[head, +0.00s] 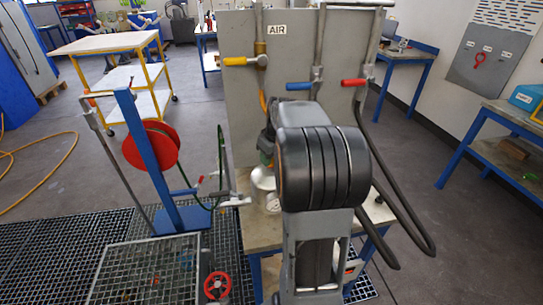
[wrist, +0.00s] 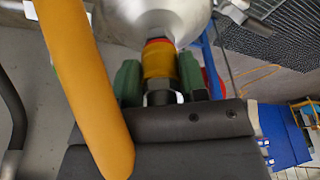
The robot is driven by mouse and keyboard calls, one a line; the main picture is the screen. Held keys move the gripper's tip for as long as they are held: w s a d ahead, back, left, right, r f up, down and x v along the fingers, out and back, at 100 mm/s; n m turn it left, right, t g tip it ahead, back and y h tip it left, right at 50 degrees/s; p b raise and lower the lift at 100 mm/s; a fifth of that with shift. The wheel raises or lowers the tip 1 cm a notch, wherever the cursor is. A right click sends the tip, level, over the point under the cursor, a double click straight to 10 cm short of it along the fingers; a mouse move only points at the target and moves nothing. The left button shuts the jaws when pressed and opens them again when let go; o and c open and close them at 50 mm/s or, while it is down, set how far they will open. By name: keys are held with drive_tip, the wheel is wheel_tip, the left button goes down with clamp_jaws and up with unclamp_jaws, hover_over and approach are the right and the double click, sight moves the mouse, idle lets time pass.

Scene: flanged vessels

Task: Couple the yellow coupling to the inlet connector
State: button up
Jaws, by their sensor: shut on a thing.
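The yellow coupling (wrist: 158,64) is held between the green finger pads of my gripper (wrist: 160,80) in the wrist view. Its far end is at a red and blue ring (wrist: 158,41) at the neck of a silver vessel (wrist: 150,14), probably the inlet connector. I cannot tell whether they are locked together or only close. An orange-yellow hose (wrist: 85,90) crosses the left of the wrist view. In the head view, my arm hides the coupling and most of my gripper; the silver vessel (head: 263,178) shows just left of the arm.
The vessel stands on a bench (head: 247,236) before a grey panel (head: 240,105) marked AIR, with yellow, blue and red valve handles. Dark hoses (head: 405,205) hang at the right. A red reel (head: 150,145) on a blue post stands left. Floor is open farther right.

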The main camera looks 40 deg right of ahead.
drive_tip(key=shift+f, duration=0.2)
drive_tip(key=o, duration=1.3)
drive_tip(key=v, duration=1.4)
drive_tip(key=shift+m+t, duration=0.3)
drive_tip(key=shift+t, duration=0.3)
drive_tip(key=s+a+f, duration=0.3)
drive_tip(key=a+f, duration=0.1)
drive_tip(key=a, duration=0.3)
drive_tip(key=s+a+f, duration=0.4)
drive_tip(key=a+f, duration=0.1)
drive_tip(key=a, duration=0.2)
drive_tip(key=s+a+f, duration=0.4)
drive_tip(key=a, duration=0.4)
drive_tip(key=shift+a+f, duration=0.1)
drive_tip(key=shift+f, duration=0.15)
